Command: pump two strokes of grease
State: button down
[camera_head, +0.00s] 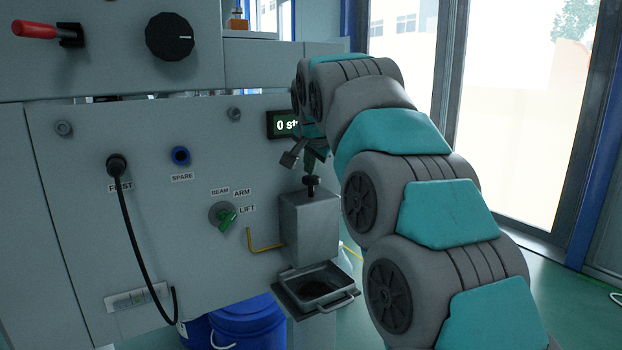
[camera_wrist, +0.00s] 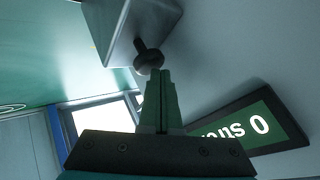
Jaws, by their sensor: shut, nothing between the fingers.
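The grease pump is a grey box (camera_head: 311,226) on the panel front, with a dark knob (camera_head: 311,183) on a short stem on its top. In the wrist view the box (camera_wrist: 130,25) and the round knob (camera_wrist: 148,62) lie just beyond my fingertips. My gripper (camera_head: 310,160) is shut and empty, close above the knob; whether it touches cannot be told. In the wrist view my gripper (camera_wrist: 158,74) has its fingers together. A display (camera_head: 284,124) on the panel reads 0 and part of a word; my arm hides the rest. It also shows in the wrist view (camera_wrist: 255,125).
A tray with a handle (camera_head: 318,288) sits below the pump box, and a yellow bent spout (camera_head: 262,246) is at its left. A blue drum (camera_head: 250,325) stands below.

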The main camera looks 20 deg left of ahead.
aim_at(311, 178)
jog(key=shift+f+b, duration=0.8)
jog(key=shift+f, duration=0.3)
dwell(0.7)
dwell(0.4)
jog(key=shift+r+p, duration=1.2)
jog(key=shift+r, duration=0.5)
jog(key=shift+r, duration=0.15)
notch_tip(311, 178, up, 3)
jog(key=shift+f+p, duration=0.1)
jog(key=shift+p, duration=1.1)
jog(key=shift+r, duration=0.95)
